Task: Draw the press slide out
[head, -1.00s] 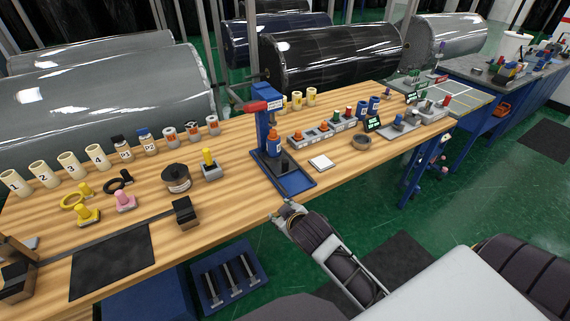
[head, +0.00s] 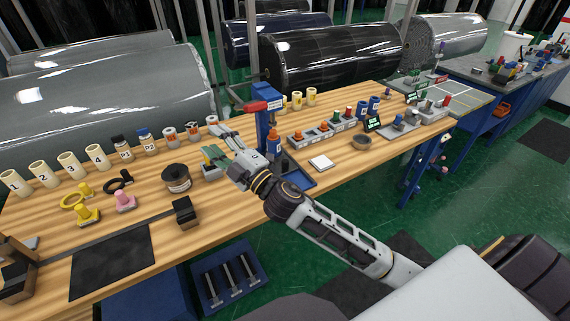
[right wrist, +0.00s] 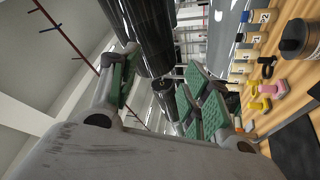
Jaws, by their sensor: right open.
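The blue press (head: 262,122) with a red handle (head: 256,106) stands upright near the middle of the table. Its blue base tray (head: 302,183) is partly hidden behind my right gripper and wrist. I cannot tell which part is the slide. My right gripper (head: 215,143) is open and empty, in front and to the left of the press column, above the table. Its green-padded fingers also show spread apart in the right wrist view (right wrist: 160,92). The press is not clear in the right wrist view. My left gripper is not in view.
Numbered cream cups (head: 70,164) and bottles line the back left. A row of coloured pegs (head: 322,129) and a white pad (head: 321,162) lie right of the press.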

